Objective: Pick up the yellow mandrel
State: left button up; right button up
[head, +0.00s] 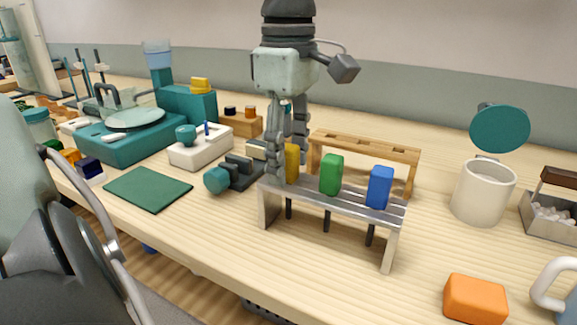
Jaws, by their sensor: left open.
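The yellow mandrel (292,163) stands upright at the left end of a metal rack (345,207) in the head view. Its left side is hidden behind a finger of my left gripper (287,166). That gripper points down from above, open, with its fingers at the yellow mandrel's height, one in front and one behind. I cannot tell whether they touch it. A green mandrel (331,175) and a blue mandrel (379,187) stand to its right in the same rack, with dark shafts below the top. My right gripper is not in view.
A wooden rack (365,147) stands close behind the metal one. A dark clamp-like tool (232,174) lies to its left, near a green mat (148,189). The bench front is mostly clear.

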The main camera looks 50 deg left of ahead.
pick_arm(q)
jog(key=shift+c, duration=0.3)
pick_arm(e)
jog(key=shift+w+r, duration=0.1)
pick_arm(q)
jog(key=c, duration=0.5)
grip_shut()
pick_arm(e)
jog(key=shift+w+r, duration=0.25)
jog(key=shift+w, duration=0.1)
pick_arm(q)
jog(key=shift+r, duration=0.15)
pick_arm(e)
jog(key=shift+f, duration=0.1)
pick_arm(q)
jog(key=shift+r, duration=0.35)
notch_tip(320, 180, up, 8)
jog(key=shift+f, duration=0.15)
jog(key=shift+r, duration=0.65)
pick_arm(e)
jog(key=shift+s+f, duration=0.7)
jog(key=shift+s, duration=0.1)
